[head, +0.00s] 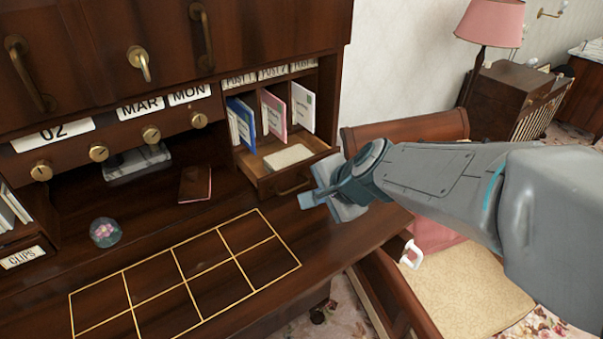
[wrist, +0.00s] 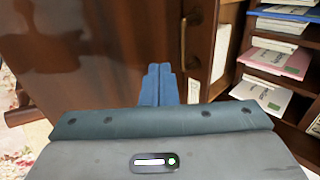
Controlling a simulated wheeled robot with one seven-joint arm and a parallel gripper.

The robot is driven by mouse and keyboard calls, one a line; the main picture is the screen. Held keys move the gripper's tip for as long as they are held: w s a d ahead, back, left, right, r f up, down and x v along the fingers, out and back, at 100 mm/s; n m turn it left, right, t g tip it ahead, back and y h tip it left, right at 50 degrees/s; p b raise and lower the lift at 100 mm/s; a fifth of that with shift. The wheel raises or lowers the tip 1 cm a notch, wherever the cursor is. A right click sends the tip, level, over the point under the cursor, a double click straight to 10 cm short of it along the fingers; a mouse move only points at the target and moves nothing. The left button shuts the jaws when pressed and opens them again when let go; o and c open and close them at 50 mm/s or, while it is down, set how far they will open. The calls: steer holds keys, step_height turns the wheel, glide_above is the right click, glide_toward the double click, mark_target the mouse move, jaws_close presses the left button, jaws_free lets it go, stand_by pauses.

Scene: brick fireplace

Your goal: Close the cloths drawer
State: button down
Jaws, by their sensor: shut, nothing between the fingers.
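A small wooden drawer (head: 262,182) stands pulled out below the post slots, with a flat pale cloth-like piece (head: 288,156) inside. I cannot read a label on it. Its front with a dark handle (head: 294,186) faces the desk top. My gripper (head: 308,200) is shut and empty, just to the right of and in front of the drawer front. In the wrist view the blue fingers (wrist: 158,72) are together before the brown drawer front (wrist: 110,60). The handle (wrist: 183,60) is right of the fingertips. Contact cannot be told.
Post slots (head: 270,90) with envelopes stand above the drawer. A red notebook (head: 195,184) and a glass paperweight (head: 105,232) lie on the desk. The gold grid (head: 185,275) is bare. A chair (head: 400,128) stands at the right, under my arm.

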steer(key=b+x, duration=0.1)
steer(key=x, duration=0.2)
steer(key=shift+w+a+f, duration=0.1)
steer(key=shift+f, duration=0.25)
steer(key=shift+w+a+p, duration=0.35)
steer(key=shift+w+a, duration=0.25)
steer(key=shift+w, duration=0.35)
steer(key=shift+w+a+f, duration=0.1)
steer(key=shift+w+a, duration=0.35)
steer(key=shift+w, duration=0.2)
